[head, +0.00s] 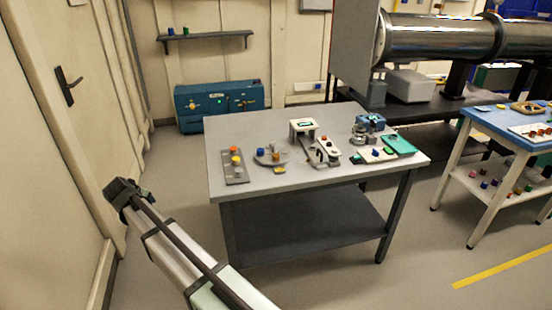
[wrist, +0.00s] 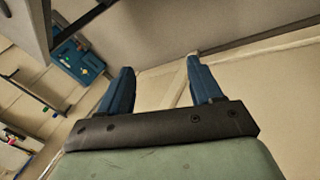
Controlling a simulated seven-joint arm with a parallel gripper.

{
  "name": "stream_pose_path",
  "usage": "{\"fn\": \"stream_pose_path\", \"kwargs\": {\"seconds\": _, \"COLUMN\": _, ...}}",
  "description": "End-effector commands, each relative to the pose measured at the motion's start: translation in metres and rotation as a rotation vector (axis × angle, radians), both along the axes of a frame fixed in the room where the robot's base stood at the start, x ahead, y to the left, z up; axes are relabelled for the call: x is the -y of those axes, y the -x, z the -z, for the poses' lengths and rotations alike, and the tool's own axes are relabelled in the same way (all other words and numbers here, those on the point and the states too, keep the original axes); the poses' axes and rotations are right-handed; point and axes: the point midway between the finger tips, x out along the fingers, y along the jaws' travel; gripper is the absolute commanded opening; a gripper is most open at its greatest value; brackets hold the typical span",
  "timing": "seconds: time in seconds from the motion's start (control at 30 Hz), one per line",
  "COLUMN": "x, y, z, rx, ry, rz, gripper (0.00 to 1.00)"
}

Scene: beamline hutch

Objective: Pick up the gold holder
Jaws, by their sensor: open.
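My gripper (wrist: 160,70) is open in the wrist view, with nothing between its two blue fingers. In the head view my arm reaches in from the bottom, its far end left of the grey table (head: 225,190) and apart from it. A small yellow-gold piece (head: 279,170) lies near the table's front edge. A yellow piece (head: 236,160) and an orange one (head: 234,150) stand on a dark grey rack (head: 236,178) at the table's left. Which piece is the gold holder is too small to tell. The wrist view shows none of them clearly.
A round grey stand (head: 265,159) with small coloured pieces sits beside the rack. A white-topped device (head: 303,126), a white box (head: 328,146) and a green tray (head: 399,144) stand further right. A teal cabinet (head: 220,105) is behind. Open floor lies left of the table.

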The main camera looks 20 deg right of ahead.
Motion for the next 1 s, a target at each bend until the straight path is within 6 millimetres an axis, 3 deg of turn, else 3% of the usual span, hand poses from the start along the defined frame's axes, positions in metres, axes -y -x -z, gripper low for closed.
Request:
{"fn": "stream_pose_path", "kwargs": {"seconds": 0.03, "x": -0.016, "y": -0.004, "z": -0.021, "rx": 0.024, "ry": -0.003, "rz": -0.021, "gripper": 0.65}}
{"fn": "stream_pose_path", "kwargs": {"seconds": 0.2, "x": -0.044, "y": -0.010, "z": -0.069, "rx": 0.075, "ry": 0.000, "rz": -0.071, "gripper": 0.65}}
{"fn": "stream_pose_path", "kwargs": {"seconds": 0.4, "x": -0.060, "y": -0.019, "z": -0.114, "rx": 0.110, "ry": 0.009, "rz": -0.107, "gripper": 0.65}}
{"fn": "stream_pose_path", "kwargs": {"seconds": 0.53, "x": -0.059, "y": -0.032, "z": -0.140, "rx": 0.117, "ry": 0.025, "rz": -0.125, "gripper": 0.65}}
{"fn": "stream_pose_path", "kwargs": {"seconds": 0.6, "x": -0.048, "y": -0.046, "z": -0.153, "rx": 0.106, "ry": 0.042, "rz": -0.130, "gripper": 0.65}}
{"fn": "stream_pose_path", "kwargs": {"seconds": 0.77, "x": -0.015, "y": -0.071, "z": -0.161, "rx": 0.062, "ry": 0.074, "rz": -0.128, "gripper": 0.65}}
{"fn": "stream_pose_path", "kwargs": {"seconds": 1.0, "x": 0.057, "y": -0.114, "z": -0.159, "rx": -0.041, "ry": 0.117, "rz": -0.116, "gripper": 0.65}}
